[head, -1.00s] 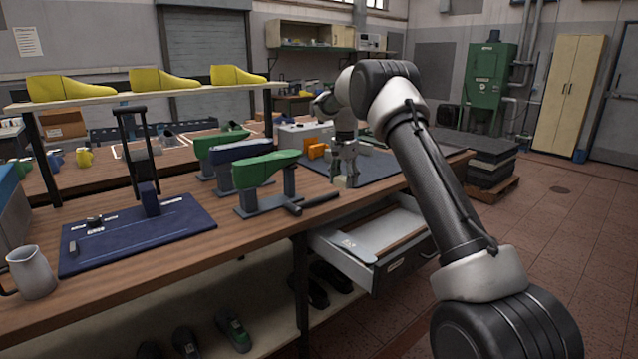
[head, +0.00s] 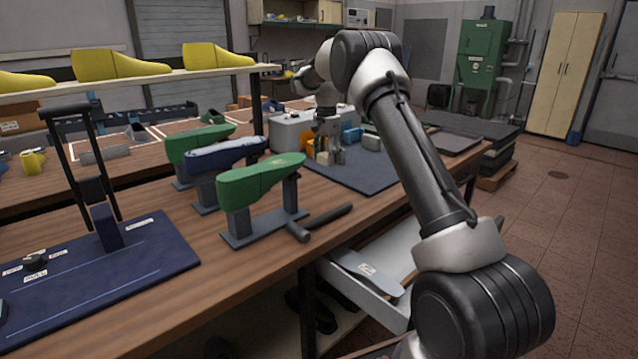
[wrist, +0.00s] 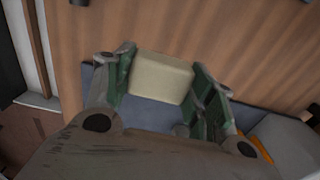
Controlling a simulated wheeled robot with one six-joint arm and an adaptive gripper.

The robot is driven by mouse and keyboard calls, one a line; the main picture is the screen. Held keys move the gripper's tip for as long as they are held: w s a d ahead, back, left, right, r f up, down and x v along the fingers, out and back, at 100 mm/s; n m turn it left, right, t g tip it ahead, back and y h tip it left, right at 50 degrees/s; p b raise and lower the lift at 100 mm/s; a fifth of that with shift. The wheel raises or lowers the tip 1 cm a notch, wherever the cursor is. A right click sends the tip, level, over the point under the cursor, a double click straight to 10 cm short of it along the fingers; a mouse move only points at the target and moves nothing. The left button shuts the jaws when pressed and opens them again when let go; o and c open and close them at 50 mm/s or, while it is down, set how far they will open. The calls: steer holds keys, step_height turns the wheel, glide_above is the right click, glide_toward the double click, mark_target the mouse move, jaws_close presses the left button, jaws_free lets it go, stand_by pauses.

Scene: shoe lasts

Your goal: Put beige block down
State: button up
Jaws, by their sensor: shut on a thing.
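In the wrist view, the beige block (wrist: 160,78) sits between the green-padded fingers of my gripper (wrist: 164,88), which is shut on it. Wood tabletop and a strip of blue-grey mat (wrist: 150,113) show behind the block. In the head view, my gripper (head: 325,152) points down over the near left part of the mat (head: 375,178), with the block low between its fingers, small and partly hidden. I cannot tell whether the block touches the surface below.
An orange block (head: 307,143) and blue blocks (head: 371,142) stand close to my gripper, by a grey box (head: 290,128). Green shoe lasts (head: 258,180) and a dark blue one (head: 225,154) stand on the left. An open drawer (head: 345,293) juts out below. The mat's front is clear.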

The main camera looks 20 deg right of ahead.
mark_target(325, 189)
steer(key=shift+w+f, duration=0.25)
steer(key=shift+w, duration=0.05)
step_height(325, 189, down, 10)
steer(key=shift+r, duration=0.25)
steer(key=shift+f, duration=0.15)
steer(key=o, duration=0.9)
